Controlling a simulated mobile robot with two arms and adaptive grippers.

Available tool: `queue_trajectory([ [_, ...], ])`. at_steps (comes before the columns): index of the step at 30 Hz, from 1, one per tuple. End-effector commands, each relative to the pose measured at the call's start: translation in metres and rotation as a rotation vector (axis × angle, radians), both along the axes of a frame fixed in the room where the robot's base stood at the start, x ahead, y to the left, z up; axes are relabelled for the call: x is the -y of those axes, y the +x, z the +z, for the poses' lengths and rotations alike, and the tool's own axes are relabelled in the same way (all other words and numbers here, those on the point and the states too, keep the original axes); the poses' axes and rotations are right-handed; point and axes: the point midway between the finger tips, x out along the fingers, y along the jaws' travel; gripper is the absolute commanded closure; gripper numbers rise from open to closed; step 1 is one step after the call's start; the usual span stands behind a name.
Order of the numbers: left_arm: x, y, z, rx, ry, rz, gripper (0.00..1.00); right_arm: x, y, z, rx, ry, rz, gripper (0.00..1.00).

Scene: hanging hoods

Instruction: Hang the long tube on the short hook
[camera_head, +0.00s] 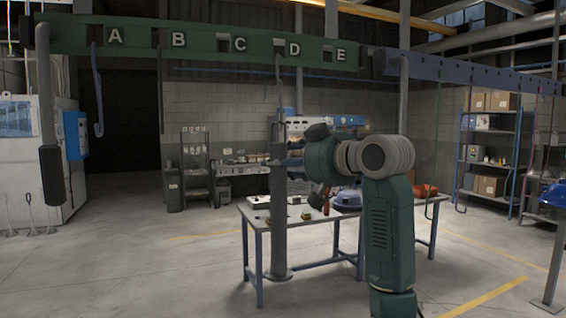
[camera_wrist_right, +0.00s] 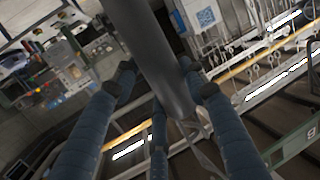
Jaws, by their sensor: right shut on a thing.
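A long grey tube (camera_head: 279,225) stands upright in the middle of the head view, with a wider flange at its lower end. My right gripper (camera_head: 288,165) is shut around its upper part. In the right wrist view the grey tube (camera_wrist_right: 160,55) passes between the blue fingers. A blue hook (camera_head: 97,90) hangs left of A, and a thin hook (camera_head: 161,95) hangs near B. My left gripper is not in view.
A table (camera_head: 305,232) with small items stands behind the tube and my right arm. A grey pipe with a dark sleeve (camera_head: 51,175) hangs at the far left. A blue beam (camera_head: 470,75) continues right. The floor at front left is clear.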

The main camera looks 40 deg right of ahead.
Motion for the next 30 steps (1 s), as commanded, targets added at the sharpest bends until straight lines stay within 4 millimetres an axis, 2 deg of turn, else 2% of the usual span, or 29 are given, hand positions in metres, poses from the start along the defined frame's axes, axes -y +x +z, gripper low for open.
queue_trajectory([
  [24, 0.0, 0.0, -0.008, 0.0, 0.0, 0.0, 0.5, 0.0, -0.001, -0.009, 0.005, 0.0, 0.0, 1.0],
  [25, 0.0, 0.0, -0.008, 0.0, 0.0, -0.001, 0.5, 0.0, -0.001, -0.009, 0.005, 0.0, 0.0, 0.52],
  [27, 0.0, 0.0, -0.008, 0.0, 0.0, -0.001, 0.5, 0.0, -0.001, -0.01, 0.005, 0.0, 0.0, 0.38],
  [30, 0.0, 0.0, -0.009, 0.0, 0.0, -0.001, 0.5, 0.0, 0.0, -0.01, 0.003, 0.0, 0.0, 0.36],
])
